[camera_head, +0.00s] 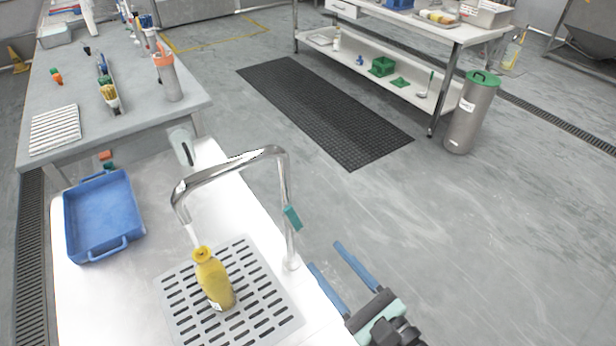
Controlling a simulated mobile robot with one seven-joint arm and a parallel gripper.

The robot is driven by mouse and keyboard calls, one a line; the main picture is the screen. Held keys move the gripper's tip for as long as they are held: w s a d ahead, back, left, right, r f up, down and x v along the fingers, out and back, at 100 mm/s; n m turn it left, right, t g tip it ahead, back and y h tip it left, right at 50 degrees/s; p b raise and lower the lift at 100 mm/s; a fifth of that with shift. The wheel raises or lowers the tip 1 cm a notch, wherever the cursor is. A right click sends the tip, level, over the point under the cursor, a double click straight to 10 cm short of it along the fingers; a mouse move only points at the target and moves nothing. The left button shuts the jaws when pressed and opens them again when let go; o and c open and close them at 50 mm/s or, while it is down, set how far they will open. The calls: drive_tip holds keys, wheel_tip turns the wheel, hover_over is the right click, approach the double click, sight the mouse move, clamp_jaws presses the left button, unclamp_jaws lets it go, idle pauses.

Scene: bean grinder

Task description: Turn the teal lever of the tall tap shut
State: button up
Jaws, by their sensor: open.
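The tall tap (282,180) is a chrome, arched pipe standing at the right edge of the white counter. Its teal lever (292,217) sticks out from the upright pipe, about halfway up. A thin pale stream (191,236) shows below the spout, above the yellow bottle (214,280). The bottle stands on the slotted grey drain grate (258,259). My gripper (324,258) is at the lower right, open and empty. Its two blue fingers point up and left toward the tap, with the lever a little beyond them and apart from them.
A blue tray (137,213) lies on the counter at the left. Behind it a grey table (140,112) holds tools, a striped cloth and a tall grey container with an orange top (168,78). The floor right of the counter is clear up to the black mat (320,110).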

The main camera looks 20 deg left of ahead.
sight(292, 215)
drive_tip(key=x, duration=1.2)
drive_tip(key=shift+w+a+r+p, duration=0.15)
drive_tip(key=shift+w+a+p, duration=0.15)
clamp_jaws()
idle(1.0)
